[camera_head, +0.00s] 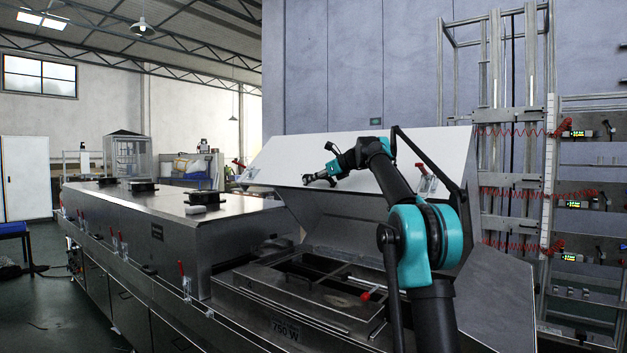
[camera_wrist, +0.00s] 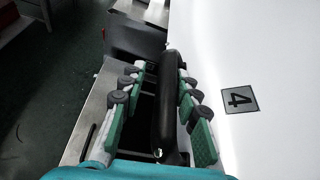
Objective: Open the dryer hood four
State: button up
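Dryer hood four (camera_head: 400,163) stands raised and tilted in the head view, its pale panel facing me, with the dryer's dark interior exposed below. In the wrist view the hood's white surface (camera_wrist: 275,75) fills the right side and bears a grey "4" label (camera_wrist: 239,99). A black bar handle (camera_wrist: 164,110) runs along the hood there. My gripper (camera_wrist: 160,78) has its green-padded fingers on either side of the handle, with a gap on the left side, so it looks open around it. In the head view my gripper (camera_head: 308,181) is at the panel's lower left; the handle is hard to make out.
The open dryer bay (camera_head: 330,285) has a red-knobbed lever (camera_head: 366,296) at its rim. Closed hoods (camera_head: 150,215) with black fittings extend left. A red-handled clamp (camera_head: 426,178) sits on the raised panel's right. A metal rack (camera_head: 500,150) stands at the right.

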dwell(0.5)
jog(key=v, duration=1.2)
jog(key=s+f+n+g+h, duration=0.1)
jog(key=s+f+n, duration=0.3)
jog(key=f, duration=0.7)
jog(key=s+d+f+n+g+h, duration=0.1)
jog(key=s+f+n+h, duration=0.1)
jog(key=s+f+n, duration=0.3)
jog(key=s+d+f+n+g+h, duration=0.1)
jog(key=s+f+n, duration=0.3)
jog(key=s+f, duration=0.7)
notch_tip(320, 180, down, 7)
jog(key=shift+s+r+n+h, duration=0.15)
jog(key=shift+n+h, duration=0.15)
jog(key=shift+h, duration=0.3)
jog(key=s+d+f+n+h, duration=0.1)
jog(key=s+d+f+n, duration=0.1)
jog(key=s+f, duration=0.6)
jog(key=s+d+f+n+g+h, duration=0.1)
jog(key=s+d+f+n+h, duration=0.1)
jog(key=s+f+n, duration=0.3)
jog(key=s+d+f+n+g+h, duration=0.1)
jog(key=s+d+f+n+h, duration=0.1)
jog(key=s+f, duration=1)
jog(key=s+d+n, duration=0.1)
jog(key=s, duration=0.2)
jog(key=shift+s+d+f+n, duration=0.25)
jog(key=shift+f+n, duration=0.05)
